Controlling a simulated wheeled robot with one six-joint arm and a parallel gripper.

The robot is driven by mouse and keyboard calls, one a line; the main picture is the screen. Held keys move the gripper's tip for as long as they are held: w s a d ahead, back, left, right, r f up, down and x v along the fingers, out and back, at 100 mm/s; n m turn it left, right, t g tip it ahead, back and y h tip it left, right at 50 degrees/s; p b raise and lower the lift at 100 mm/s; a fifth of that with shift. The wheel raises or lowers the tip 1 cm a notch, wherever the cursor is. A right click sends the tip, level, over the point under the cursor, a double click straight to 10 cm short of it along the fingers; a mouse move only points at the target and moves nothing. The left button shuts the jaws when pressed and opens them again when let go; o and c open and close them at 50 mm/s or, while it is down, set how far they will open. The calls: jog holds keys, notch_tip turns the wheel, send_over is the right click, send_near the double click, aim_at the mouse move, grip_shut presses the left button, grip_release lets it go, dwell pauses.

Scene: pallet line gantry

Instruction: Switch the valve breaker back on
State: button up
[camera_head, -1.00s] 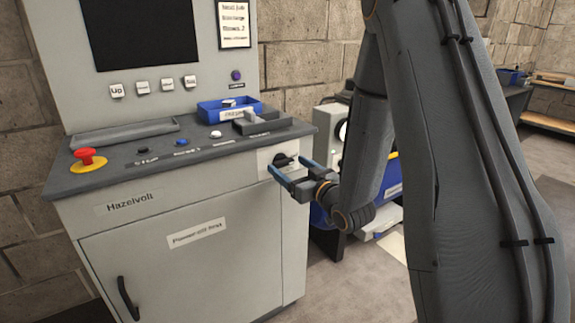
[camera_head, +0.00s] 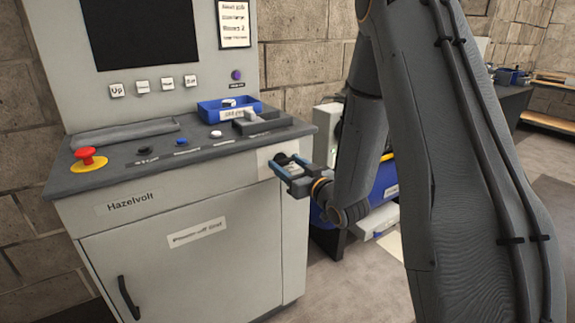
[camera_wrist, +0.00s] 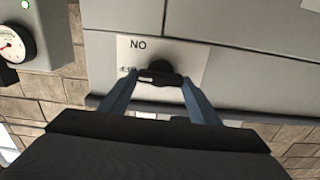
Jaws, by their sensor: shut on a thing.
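The breaker is a black rotary switch on a white label plate (camera_head: 268,152), set in the upper right of the grey console's front. In the wrist view its black knob (camera_wrist: 161,67) sits on the plate (camera_wrist: 192,52), where lettering reads "NO" in this view. More small lettering is partly covered. My gripper (camera_head: 286,163) reaches it from the right in the head view. In the wrist view my gripper (camera_wrist: 158,78) has its blue fingers on both sides of the knob's black handle bar, shut on it. The bar lies roughly across the picture.
The console top (camera_head: 110,175) carries a red emergency button (camera_head: 87,155), several small buttons and a blue bin (camera_head: 215,113). A grey box with a round gauge (camera_wrist: 12,45) stands beside the console. Floor right of the console is partly clear.

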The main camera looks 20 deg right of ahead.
jog(key=m+p, duration=0.1)
jog(key=m, duration=0.3)
jog(key=shift+d+p, duration=0.1)
jog(key=shift+p, duration=0.25)
jog(key=m+p, duration=0.1)
jog(key=m, duration=0.3)
jog(key=shift+m+p, duration=0.3)
jog(key=shift+p, duration=0.1)
jog(key=m+p, duration=0.1)
jog(key=m, duration=0.3)
jog(key=shift+d+f+m+p, duration=0.1)
jog(key=shift+m+p, duration=0.2)
jog(key=shift+p, duration=0.1)
jog(key=shift+f+m+p, duration=0.1)
jog(key=shift+m+p, duration=0.65)
jog(key=shift+m, duration=1.55)
jog(key=o, duration=1)
jog(key=shift+o, duration=0.2)
